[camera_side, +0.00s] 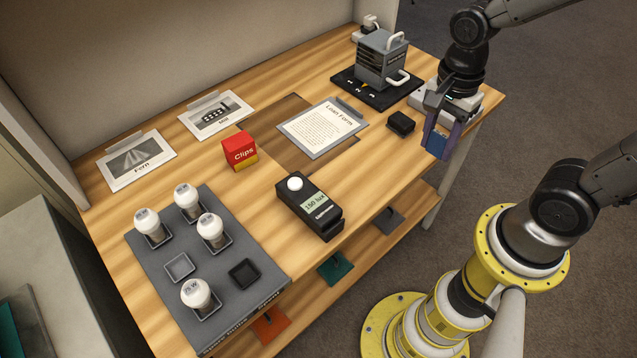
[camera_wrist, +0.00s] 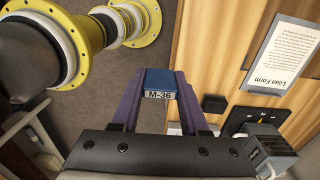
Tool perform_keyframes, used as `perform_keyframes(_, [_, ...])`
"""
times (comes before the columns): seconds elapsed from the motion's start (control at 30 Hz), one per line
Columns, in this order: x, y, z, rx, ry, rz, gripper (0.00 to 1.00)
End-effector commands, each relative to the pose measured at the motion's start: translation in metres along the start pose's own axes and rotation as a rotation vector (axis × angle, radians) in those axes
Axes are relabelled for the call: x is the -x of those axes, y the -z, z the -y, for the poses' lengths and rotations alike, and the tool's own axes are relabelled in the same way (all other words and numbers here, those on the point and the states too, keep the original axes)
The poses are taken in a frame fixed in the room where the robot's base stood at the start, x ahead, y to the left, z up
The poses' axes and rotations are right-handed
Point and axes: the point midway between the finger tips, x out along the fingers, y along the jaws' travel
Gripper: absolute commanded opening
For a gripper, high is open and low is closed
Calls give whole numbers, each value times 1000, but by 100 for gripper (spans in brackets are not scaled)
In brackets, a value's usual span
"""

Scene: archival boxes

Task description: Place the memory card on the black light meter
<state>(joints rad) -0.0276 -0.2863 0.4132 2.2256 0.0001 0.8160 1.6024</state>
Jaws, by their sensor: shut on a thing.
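The memory card (camera_wrist: 159,82) is blue with a white label reading "M-36" in the wrist view. My gripper (camera_side: 438,141) is shut on it, with its two purple fingers on either side of the card. In the side view the card (camera_side: 436,146) shows as a blue patch between the fingers, held at the right end of the table, near its front edge. The black light meter (camera_side: 312,206) lies on the table near the front middle, with a white dome and a display reading "150 lux". My gripper is well to the right of the meter and apart from it.
A small black block (camera_side: 401,123) sits just left of my gripper. A grey box-like device (camera_side: 381,58) stands on a black base behind. A clipboard (camera_side: 323,128), a red clips box (camera_side: 240,151) and a grey bulb tray (camera_side: 222,295) lie farther left. Bare wood surrounds the meter.

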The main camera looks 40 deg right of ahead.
Motion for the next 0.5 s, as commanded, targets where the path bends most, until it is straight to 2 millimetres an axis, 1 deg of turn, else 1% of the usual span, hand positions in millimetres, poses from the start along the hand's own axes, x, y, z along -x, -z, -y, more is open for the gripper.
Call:
perform_keyframes(0.1, [15,-21,10,204,-2,-2,0])
perform_keyframes(0.17, [22,-34,13,303,-2,-3,0])
perform_keyframes(0.3, [37,-68,17,525,3,-7,0])
perform_keyframes(0.4, [46,-92,16,650,11,-8,0])
perform_keyframes(0.5, [51,-111,14,723,22,-9,0])
